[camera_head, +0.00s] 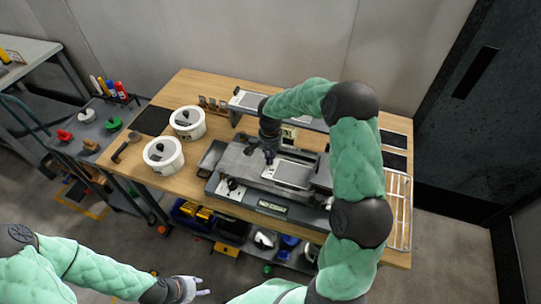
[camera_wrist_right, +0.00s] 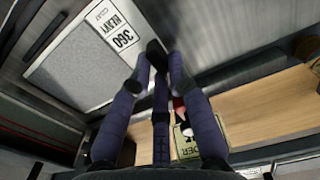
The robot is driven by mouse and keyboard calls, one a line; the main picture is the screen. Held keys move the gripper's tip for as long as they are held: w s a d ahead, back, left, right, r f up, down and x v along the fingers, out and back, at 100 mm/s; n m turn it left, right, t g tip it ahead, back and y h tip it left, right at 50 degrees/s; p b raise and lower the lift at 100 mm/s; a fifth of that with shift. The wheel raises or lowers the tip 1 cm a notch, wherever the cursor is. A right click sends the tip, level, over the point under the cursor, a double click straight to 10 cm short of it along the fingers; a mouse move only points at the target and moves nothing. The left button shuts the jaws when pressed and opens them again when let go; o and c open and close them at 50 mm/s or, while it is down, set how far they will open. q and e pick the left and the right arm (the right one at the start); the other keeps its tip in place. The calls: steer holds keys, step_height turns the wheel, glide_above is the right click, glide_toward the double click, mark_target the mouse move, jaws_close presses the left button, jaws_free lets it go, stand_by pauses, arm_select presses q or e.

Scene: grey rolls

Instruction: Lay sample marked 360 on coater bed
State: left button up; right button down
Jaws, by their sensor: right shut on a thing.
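The sample marked 360 is a light grey panel (camera_head: 293,173) with a white label strip; in the right wrist view the panel (camera_wrist_right: 85,68) has a label reading 360 and HEAVY COAT. My right gripper (camera_head: 270,157) is over the coater, shut on the panel's edge by the label; its dark fingers (camera_wrist_right: 155,65) show in the wrist view. The panel is over the grey coater bed (camera_head: 240,162), roughly flat. I cannot tell whether it touches the bed. My left gripper (camera_head: 197,290) is open and empty, low in front of the table.
Two white tubs (camera_head: 164,155) stand on the wooden table (camera_head: 205,92) at left. A wire rack (camera_head: 399,205) is at the right edge. A grey shelf (camera_head: 243,100) is behind the coater. A tool cart (camera_head: 90,125) stands at left; bins (camera_head: 195,213) sit below.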

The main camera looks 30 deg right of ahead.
steer(key=shift+f, duration=0.15)
steer(key=c, duration=1.1)
jaws_free()
